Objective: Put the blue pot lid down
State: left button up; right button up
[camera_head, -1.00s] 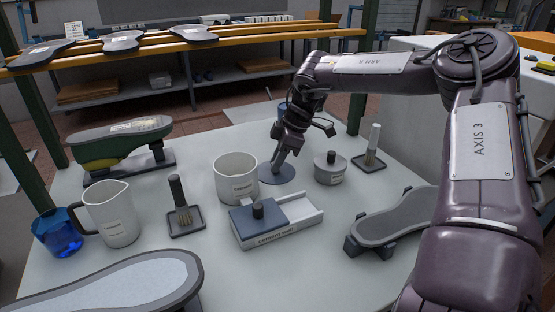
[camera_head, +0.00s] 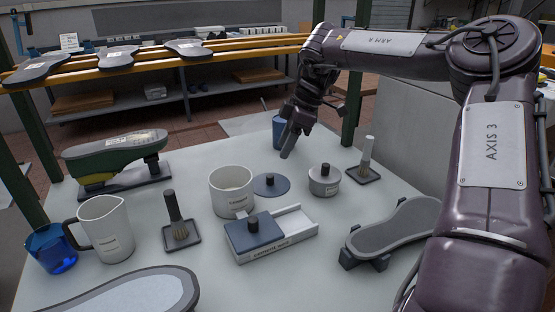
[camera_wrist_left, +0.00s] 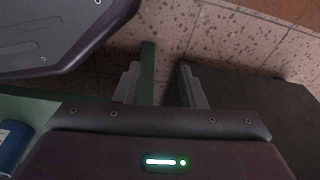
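The blue pot lid (camera_head: 280,187) lies flat on the pale table with its dark knob up, just right of the white pot (camera_head: 231,190) and apart from the small grey lidded pot (camera_head: 325,180). My right gripper (camera_head: 287,153) is above and slightly behind the lid, clear of its knob, with nothing visible in it. Its fingers show from the side, so their gap cannot be judged. My left gripper (camera_wrist_left: 160,84) is outside the head view; its wrist view shows two fingers apart with nothing between them.
Left are a white jug (camera_head: 102,230), blue cup (camera_head: 51,248) and brush on a stand (camera_head: 180,235). The cement box (camera_head: 270,235) stands in front of the lid, a second brush (camera_head: 366,155) behind right.

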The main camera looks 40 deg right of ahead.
jog(key=shift+v, duration=1.5)
